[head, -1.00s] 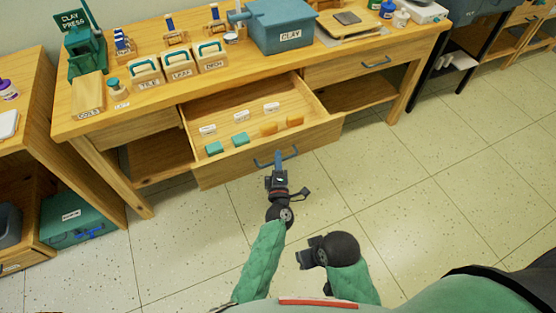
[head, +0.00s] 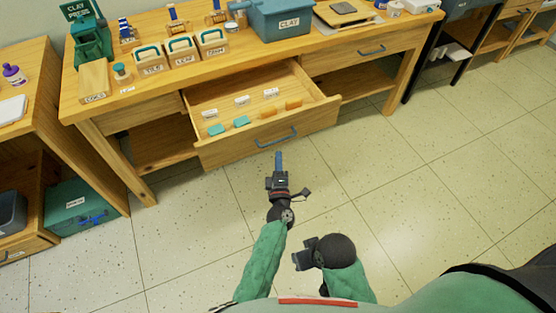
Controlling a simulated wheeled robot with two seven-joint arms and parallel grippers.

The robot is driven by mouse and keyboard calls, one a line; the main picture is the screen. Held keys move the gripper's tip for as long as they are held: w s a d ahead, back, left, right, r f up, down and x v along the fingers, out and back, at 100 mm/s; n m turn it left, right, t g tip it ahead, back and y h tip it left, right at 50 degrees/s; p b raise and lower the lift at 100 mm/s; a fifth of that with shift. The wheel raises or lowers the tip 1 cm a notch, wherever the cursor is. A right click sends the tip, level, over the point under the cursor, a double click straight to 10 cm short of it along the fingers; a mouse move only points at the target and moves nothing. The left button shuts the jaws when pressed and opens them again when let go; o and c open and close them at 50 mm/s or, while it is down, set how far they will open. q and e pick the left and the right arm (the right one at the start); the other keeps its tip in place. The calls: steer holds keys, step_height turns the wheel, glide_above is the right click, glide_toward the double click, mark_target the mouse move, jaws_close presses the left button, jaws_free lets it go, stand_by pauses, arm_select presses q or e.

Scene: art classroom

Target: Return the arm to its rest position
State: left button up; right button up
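My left arm reaches forward from the bottom, and its gripper (head: 279,158) hangs in front of the open wooden drawer (head: 225,155). The blue fingertips show as one narrow strip, so I cannot tell whether they are apart. They sit just below the blue drawer handle (head: 277,140) in the picture, with a small gap and nothing visible between them. My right arm is folded close to my body, its gripper (head: 300,258) pointing left at the lower middle. Its fingers are too hard to make out.
The drawer holds teal blocks (head: 242,122), orange blocks (head: 293,104) and white labelled pieces. The workbench (head: 135,107) above carries a clay bin (head: 281,20), stamp boxes and a green clay press (head: 90,38). The tiled floor (head: 430,190) at right is clear.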

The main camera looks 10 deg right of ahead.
steer(key=shift+w+d+r, duration=0.15)
steer(key=shift+w+r, duration=0.15)
steer(key=shift+w, duration=0.2)
